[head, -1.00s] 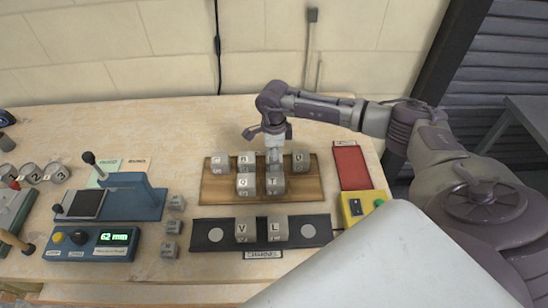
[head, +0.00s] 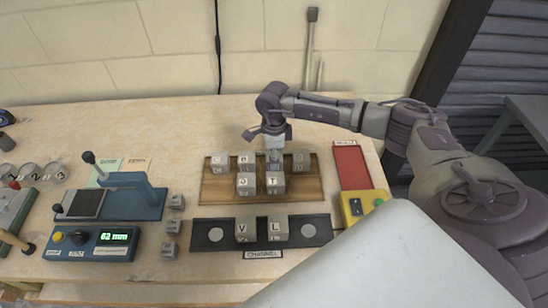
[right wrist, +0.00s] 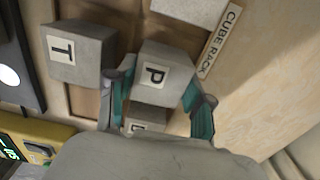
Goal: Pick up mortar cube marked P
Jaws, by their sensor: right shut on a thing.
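The grey mortar cube marked P (right wrist: 160,75) shows in the right wrist view with its letter label facing the camera. My right gripper (right wrist: 160,108) has its teal-padded fingers on both sides of this cube and is shut on it. In the head view my right gripper (head: 273,145) reaches down at the back row of the wooden cube rack (head: 220,192) and hides most of the P cube. The cube is at rack level; I cannot tell any gap beneath it. My left gripper is not in view.
The T cube (right wrist: 78,52) is close beside the P cube. Other lettered cubes stand in the rack. In front, a black channel (head: 207,236) holds the V cube (head: 247,230) and L cube (head: 278,229). A red plate (head: 351,167) and yellow box (head: 354,209) are to the right.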

